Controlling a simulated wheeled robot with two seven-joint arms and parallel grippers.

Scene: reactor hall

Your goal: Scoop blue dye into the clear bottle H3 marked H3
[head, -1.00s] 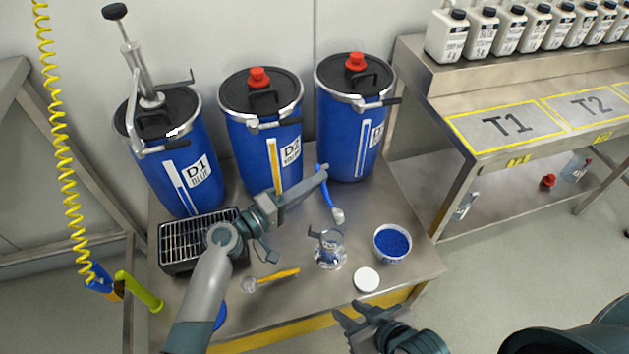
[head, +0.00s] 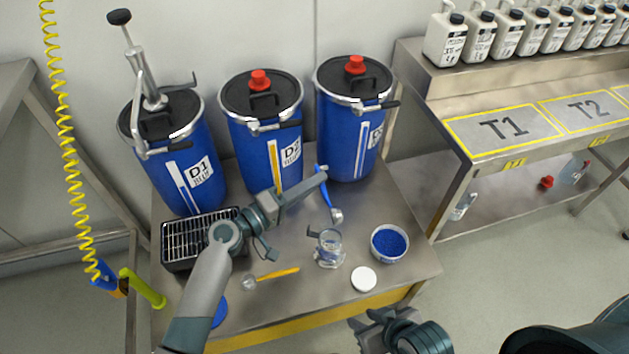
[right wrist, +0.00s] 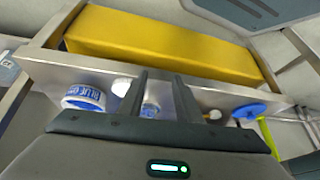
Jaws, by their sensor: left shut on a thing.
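The clear bottle (head: 328,254) stands upright on the steel table with a grey piece around its neck; any mark is too small to read. An open white tub of blue dye (head: 390,242) stands to its right; in the right wrist view the tub (right wrist: 84,98) reads "BLUE". My left gripper (head: 322,174) is shut on the blue handle of a scoop (head: 327,198), whose metal bowl hangs down behind the bottle. I cannot tell whether the bowl holds dye. My right gripper (head: 362,318) is open and empty before the table's front edge; its fingers (right wrist: 160,90) stand apart.
A white lid (head: 363,279), a yellow-handled scoop (head: 277,273) and a blue lid (head: 219,312) lie near the front. Blue drums D1 (head: 190,150), D2 (head: 252,150) and a third (head: 345,140) stand behind. A black rack (head: 180,246) is at left.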

